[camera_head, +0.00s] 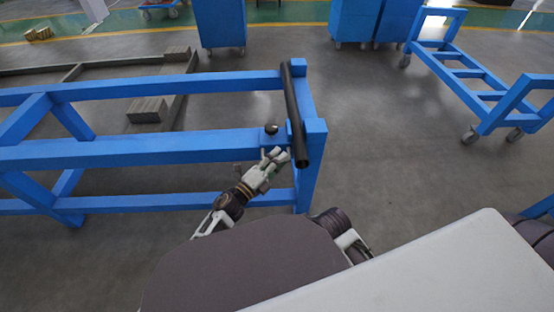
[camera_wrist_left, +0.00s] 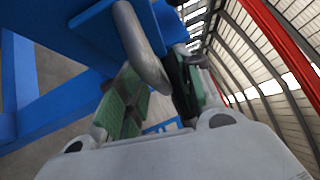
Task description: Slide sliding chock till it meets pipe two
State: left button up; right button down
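A dark pipe (camera_head: 294,115) lies across the right end of the blue frame; no second pipe shows, so I cannot tell its number. A small blue block (camera_head: 272,138) with a black knob sits on the frame's middle rail, just left of the pipe; it seems to be the sliding chock. My left gripper (camera_head: 274,155) is at the near side of this block, close to the pipe. In the left wrist view its green-padded fingers (camera_wrist_left: 158,100) stand apart, with a grey bent bar (camera_wrist_left: 142,45) reaching towards the gap. Contact is unclear. My right gripper is out of view.
The long blue frame (camera_head: 130,150) extends left with rails and braces. A blue wheeled cart (camera_head: 480,85) stands at the right. Blue cabinets (camera_head: 220,22) stand behind. Grey floor is clear between frame and cart. A pale flat surface (camera_head: 440,270) fills the lower right.

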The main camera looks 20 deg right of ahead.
pick_arm(q)
jog(key=v, duration=1.2)
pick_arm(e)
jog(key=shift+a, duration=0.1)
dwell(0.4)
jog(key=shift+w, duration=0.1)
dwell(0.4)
